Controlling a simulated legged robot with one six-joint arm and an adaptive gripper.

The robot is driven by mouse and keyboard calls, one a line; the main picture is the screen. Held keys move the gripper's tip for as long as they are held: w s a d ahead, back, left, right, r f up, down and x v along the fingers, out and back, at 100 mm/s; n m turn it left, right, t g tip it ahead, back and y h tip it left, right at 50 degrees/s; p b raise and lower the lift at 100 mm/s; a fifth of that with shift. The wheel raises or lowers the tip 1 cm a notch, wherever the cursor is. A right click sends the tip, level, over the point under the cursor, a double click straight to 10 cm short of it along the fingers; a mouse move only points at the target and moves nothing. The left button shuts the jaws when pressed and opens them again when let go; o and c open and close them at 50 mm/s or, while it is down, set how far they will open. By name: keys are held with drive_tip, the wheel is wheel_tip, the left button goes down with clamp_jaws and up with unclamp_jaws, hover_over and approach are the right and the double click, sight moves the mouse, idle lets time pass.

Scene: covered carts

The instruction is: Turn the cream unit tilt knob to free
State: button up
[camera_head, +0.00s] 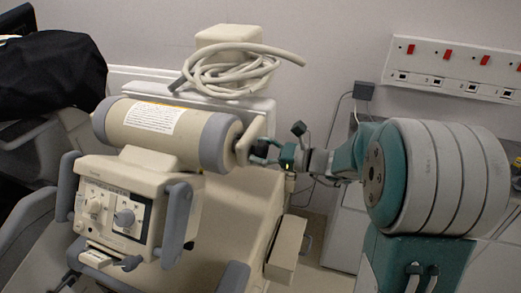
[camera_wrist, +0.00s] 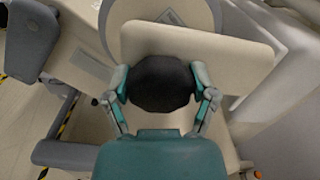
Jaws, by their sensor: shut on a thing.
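The cream unit (camera_head: 120,185) stands left of centre in the head view, with a cream and grey cylinder (camera_head: 165,148) across its top. In the wrist view, a dark, many-sided round knob (camera_wrist: 162,85) sits in front of a cream plate (camera_wrist: 240,53); I take it for the tilt knob. My gripper (camera_head: 262,152) reaches in from the right to the cylinder's right end. In the wrist view my gripper's fingers (camera_wrist: 161,80) are closed on the knob, one on each side. In the head view the fingers hide most of the knob. Its free mark is not readable.
A coiled cream cable (camera_head: 230,75) lies on top behind the cylinder. The front panel (camera_head: 112,210) carries dials and grey handles. A black cover (camera_head: 50,72) is at far left. A wall socket strip (camera_head: 455,68) and a cream box (camera_head: 287,248) are on the right.

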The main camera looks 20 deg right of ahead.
drive_tip(key=n, duration=0.6)
drive_tip(key=shift+s, duration=0.1)
drive_tip(key=n, duration=0.6)
drive_tip(key=shift+a+f, duration=0.1)
drive_tip(key=shift+f, duration=0.15)
drive_tip(key=shift+s+n, duration=0.1)
drive_tip(key=shift+n, duration=0.2)
drive_tip(key=o, duration=1)
drive_tip(key=shift+a, duration=0.1)
drive_tip(key=shift+o, duration=0.2)
drive_tip(key=v, duration=1.2)
drive_tip(key=shift+a, duration=0.1)
